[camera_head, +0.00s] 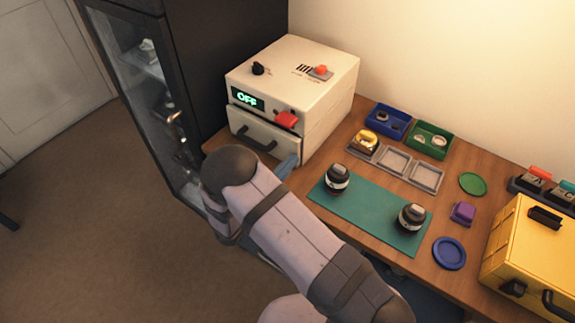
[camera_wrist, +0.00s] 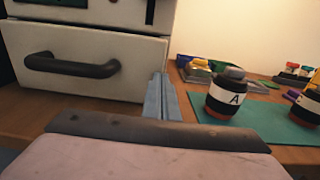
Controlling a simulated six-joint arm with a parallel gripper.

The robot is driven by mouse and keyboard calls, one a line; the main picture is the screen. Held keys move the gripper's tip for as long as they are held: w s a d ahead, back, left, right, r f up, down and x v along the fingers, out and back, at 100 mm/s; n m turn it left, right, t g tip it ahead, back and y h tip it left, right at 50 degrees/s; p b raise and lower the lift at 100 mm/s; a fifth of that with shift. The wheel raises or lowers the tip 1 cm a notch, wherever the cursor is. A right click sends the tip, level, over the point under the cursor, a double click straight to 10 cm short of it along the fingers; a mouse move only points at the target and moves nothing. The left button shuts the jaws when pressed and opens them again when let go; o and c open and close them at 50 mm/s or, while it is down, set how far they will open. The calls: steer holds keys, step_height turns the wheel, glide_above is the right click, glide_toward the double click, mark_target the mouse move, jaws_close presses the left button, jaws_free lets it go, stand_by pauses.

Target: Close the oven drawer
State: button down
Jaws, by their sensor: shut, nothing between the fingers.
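The white oven (camera_head: 310,85) stands at the table's back left, with a green "OFF" display and a red switch on its front. Its drawer (camera_head: 262,132) is at the bottom of the front, with a dark bar handle. In the wrist view the drawer front (camera_wrist: 105,85) and handle (camera_wrist: 72,66) fill the left side. A dark line shows above the drawer; whether it stands slightly out or is flush I cannot tell. My gripper (camera_head: 288,164) is shut and empty, close by the drawer's lower right corner. Its blue-grey fingers (camera_wrist: 161,98) show together in the wrist view.
A green mat (camera_head: 370,212) with two dark jars, one labelled A (camera_wrist: 230,95), lies to the right. Behind it are grey trays (camera_head: 394,160) and blue and green bins (camera_head: 430,138). A yellow case (camera_head: 530,245) stands far right. A dark glass cabinet (camera_head: 150,90) stands left.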

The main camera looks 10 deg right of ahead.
steer(key=shift+w+r, duration=0.1)
steer(key=shift+r, duration=0.15)
steer(key=shift+s+a+f, duration=0.15)
steer(key=shift+s+a, duration=0.1)
steer(key=shift+a, duration=0.1)
steer(key=b+v, duration=0.3)
steer(key=v, duration=1)
steer(key=shift+s, duration=0.25)
